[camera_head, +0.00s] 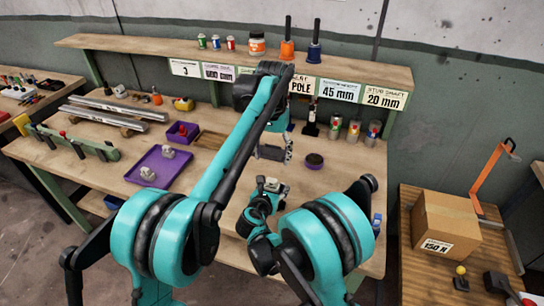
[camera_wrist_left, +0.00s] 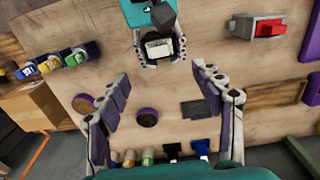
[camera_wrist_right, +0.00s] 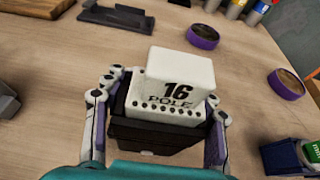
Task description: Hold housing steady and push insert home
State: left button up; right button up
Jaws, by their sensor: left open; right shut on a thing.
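The white insert (camera_wrist_right: 178,82), marked "16 POLE", sits in the top of the black housing (camera_wrist_right: 155,136) in the right wrist view. Its white body stands well above the housing rim; how deep it is seated I cannot tell. My right gripper (camera_wrist_right: 158,100) is shut on the housing, one finger on each side. In the head view my right gripper (camera_head: 265,200) holds it low over the bench front, white insert (camera_head: 272,185) on top. My left gripper (camera_head: 274,150) is open and empty above the bench, behind the housing. Its spread fingers show in the left wrist view (camera_wrist_left: 162,98).
A dark round piece (camera_head: 314,160) lies right of my left gripper. Several cans (camera_head: 354,131) stand at the back right, below the labelled shelf (camera_head: 215,52). Bare wood (camera_wrist_right: 70,60) surrounds the housing.

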aim_at(272, 180)
pick_arm(q)
jog(key=shift+f, duration=0.1)
jog(key=c, duration=0.4)
jog(key=shift+s+f+n, duration=0.15)
jog(key=shift+f+n, duration=0.45)
jog(key=shift+n, duration=0.1)
jog(key=c, duration=1.1)
jog(key=shift+f, duration=0.15)
grip_shut()
jog(key=shift+f, duration=2.9)
